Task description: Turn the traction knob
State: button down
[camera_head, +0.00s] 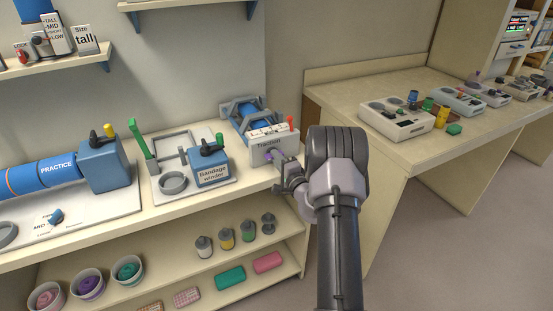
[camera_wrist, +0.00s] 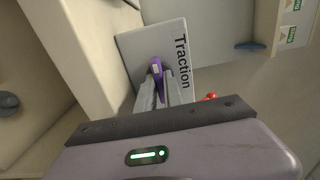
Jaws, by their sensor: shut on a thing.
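The traction device (camera_head: 273,147) stands at the right end of the upper shelf, with a grey front panel labelled "Traction", a blue roll and a frame behind. In the wrist view its panel (camera_wrist: 181,57) appears turned sideways. The purple traction knob (camera_wrist: 157,70) sticks out of the panel. My gripper (camera_wrist: 160,85) is shut on the knob, its fingers on both sides. In the head view my gripper (camera_head: 283,170) is at the panel's lower front, and the knob is mostly hidden behind it. A red-tipped lever (camera_head: 291,122) stands at the device's right; its red end (camera_wrist: 211,97) shows in the wrist view.
The bandage winder (camera_head: 210,172) stands left of the traction device, with a green lever (camera_head: 139,140) beside it. A table (camera_head: 420,150) with several control boxes stands at right.

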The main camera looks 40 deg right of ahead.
jog(key=m, duration=0.6)
jog(key=shift+p, duration=0.4)
jog(key=m+p, duration=0.1)
jog(key=m, duration=0.5)
jog(key=shift+m+p, duration=0.35)
jog(key=shift+m, duration=0.05)
jog(key=m+p, duration=0.1)
jog(key=m, duration=0.2)
jog(key=shift+m, duration=0.3)
jog(key=m+p, duration=0.1)
jog(key=m, duration=0.2)
jog(key=shift+m+p, duration=0.3)
jog(key=m+p, duration=0.2)
jog(key=m, duration=0.4)
jog(key=shift+m, duration=0.3)
